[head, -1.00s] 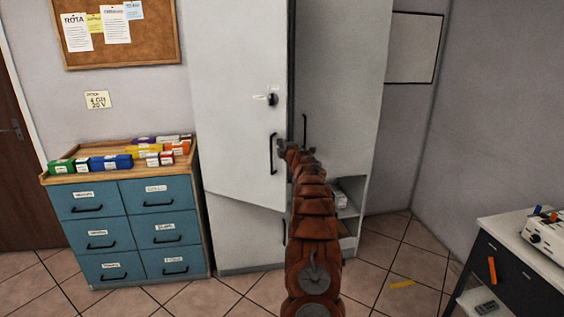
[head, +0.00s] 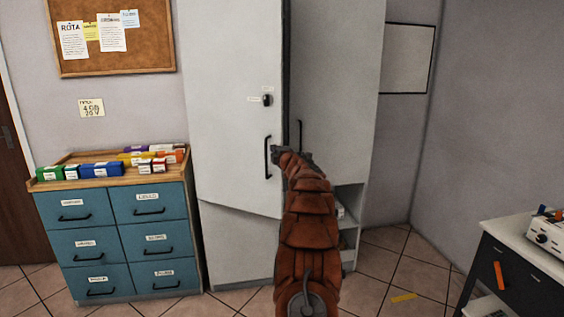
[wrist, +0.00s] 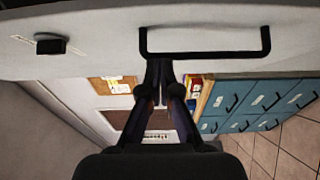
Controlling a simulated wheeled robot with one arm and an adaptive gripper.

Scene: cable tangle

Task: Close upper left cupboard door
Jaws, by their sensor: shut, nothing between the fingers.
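The upper left cupboard door (head: 225,110) is a tall pale grey panel. It stands ajar, its slanting bottom edge jutting out over the lower part. It has a black bar handle (head: 267,157) and a small black lock (head: 267,99) above it. My gripper (head: 277,152) is shut and empty, just right of the handle by the door's free edge. In the wrist view the door (wrist: 100,30) fills the top, with its handle (wrist: 205,54) and lock (wrist: 52,45). The closed fingertips (wrist: 158,68) are at one end of the handle; I cannot tell whether they touch.
A grey panel (head: 335,80) with a black handle stands right of the door. Open shelves (head: 348,215) show below it. A blue drawer unit (head: 120,235) with coloured boxes on top stands left. A dark-fronted bench (head: 515,275) is at right. Tiled floor lies between.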

